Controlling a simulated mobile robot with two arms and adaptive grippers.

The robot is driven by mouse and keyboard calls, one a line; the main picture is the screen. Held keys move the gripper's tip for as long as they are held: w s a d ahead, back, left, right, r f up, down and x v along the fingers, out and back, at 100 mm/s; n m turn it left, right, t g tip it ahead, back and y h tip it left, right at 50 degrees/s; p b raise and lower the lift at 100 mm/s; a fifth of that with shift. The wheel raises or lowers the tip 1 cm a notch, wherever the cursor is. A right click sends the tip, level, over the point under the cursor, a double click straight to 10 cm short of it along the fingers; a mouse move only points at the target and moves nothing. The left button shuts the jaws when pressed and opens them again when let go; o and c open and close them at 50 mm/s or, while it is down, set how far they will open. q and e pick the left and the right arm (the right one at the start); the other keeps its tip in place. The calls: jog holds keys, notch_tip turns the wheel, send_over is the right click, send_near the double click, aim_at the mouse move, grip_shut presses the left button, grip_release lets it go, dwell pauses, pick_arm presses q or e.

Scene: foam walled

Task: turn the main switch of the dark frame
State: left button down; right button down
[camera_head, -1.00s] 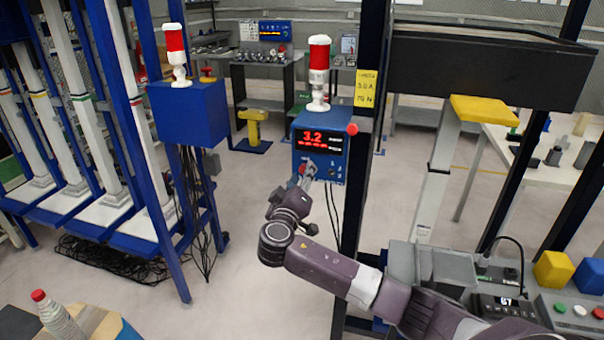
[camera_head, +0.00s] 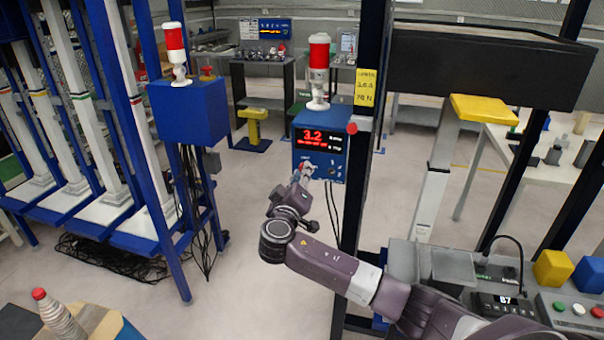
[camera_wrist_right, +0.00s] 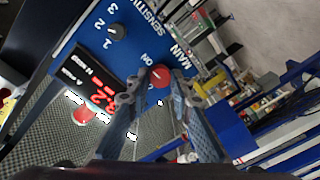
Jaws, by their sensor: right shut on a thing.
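The blue control box (camera_head: 333,171) is fixed to the post of the dark frame (camera_head: 350,210) and shows red digits reading 3.2. In the right wrist view, its red main switch knob (camera_wrist_right: 161,76) sits by the words MAIN and ON. My right gripper (camera_head: 302,178) is at the lower left of the box face. In the wrist view my right gripper (camera_wrist_right: 163,92) has a fingertip on each side of the red knob and is shut on it. The fingers partly cover the panel. My left gripper is not in view.
A red and white lamp (camera_head: 318,75) stands on the box, and a red button (camera_head: 352,128) is at its right edge. A black sensitivity dial (camera_wrist_right: 117,31) is on the same panel. A second blue box (camera_head: 190,112) hangs to the left. Open floor lies between.

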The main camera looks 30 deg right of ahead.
jog(key=shift+w+a+r+n+g+p, duration=0.1)
jog(key=shift+n+g+p, duration=0.3)
jog(key=shift+n+p, duration=3.3)
jog(key=shift+n+g+p, duration=0.4)
jog(key=shift+n+p, duration=2.4)
jog(key=shift+n, duration=1.7)
jog(key=c, duration=1.7)
grip_release()
